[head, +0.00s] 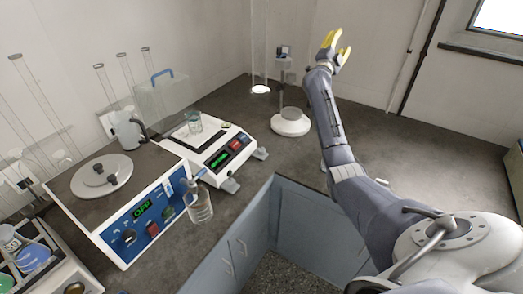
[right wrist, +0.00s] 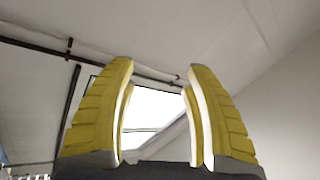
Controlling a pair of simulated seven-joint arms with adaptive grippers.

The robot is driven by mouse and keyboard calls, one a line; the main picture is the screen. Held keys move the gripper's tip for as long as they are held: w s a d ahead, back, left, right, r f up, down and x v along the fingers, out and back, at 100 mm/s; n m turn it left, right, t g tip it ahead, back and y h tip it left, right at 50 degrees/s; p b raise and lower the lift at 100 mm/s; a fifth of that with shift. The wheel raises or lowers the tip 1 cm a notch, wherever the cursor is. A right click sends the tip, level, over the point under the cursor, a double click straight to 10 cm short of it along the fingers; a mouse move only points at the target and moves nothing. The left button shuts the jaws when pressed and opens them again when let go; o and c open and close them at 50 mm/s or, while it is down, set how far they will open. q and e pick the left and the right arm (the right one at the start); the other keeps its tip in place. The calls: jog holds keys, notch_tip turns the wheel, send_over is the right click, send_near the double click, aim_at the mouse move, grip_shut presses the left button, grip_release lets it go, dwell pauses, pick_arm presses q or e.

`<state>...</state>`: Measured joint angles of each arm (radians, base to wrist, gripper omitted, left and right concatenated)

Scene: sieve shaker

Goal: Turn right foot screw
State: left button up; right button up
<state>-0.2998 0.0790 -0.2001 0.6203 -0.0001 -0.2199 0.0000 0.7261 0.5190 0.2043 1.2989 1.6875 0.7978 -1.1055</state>
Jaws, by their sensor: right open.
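The white balance (head: 222,148) stands on the dark bench in the middle of the head view, with a red and green lit front panel and a glass beaker (head: 195,122) on its pan. Two grey feet stick out at its front, the right foot screw (head: 261,153) and the left foot screw (head: 230,185). My right gripper (head: 338,44) has yellow fingers. It is raised high, up and to the right of the balance, pointing upward, open and empty. The right wrist view shows the spread fingers (right wrist: 160,70) with nothing between them. My left gripper is not in view.
A blue-fronted device (head: 148,222) stands left of the balance, with a clear bottle (head: 199,208) in front of it. A round-based stand (head: 290,124) is behind, right of the balance. Bench around the balance's right side is clear. Glass cylinders (head: 104,90) stand at the left.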

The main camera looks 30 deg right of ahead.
jog(key=w+a+r+n+t+y, duration=0.3)
jog(key=a+n+t, duration=0.1)
jog(key=n+t, duration=0.25)
jog(key=n+g+y, duration=1)
jog(key=n+y, duration=1.3)
jog(key=n, duration=0.4)
send_over(262, 149)
jog(key=s+d, duration=0.7)
jog(key=s, duration=0.2)
notch_tip(262, 149, down, 31)
jog(key=shift+t, duration=0.25)
jog(key=x, duration=1.6)
jog(key=shift+w, duration=0.2)
grip_shut()
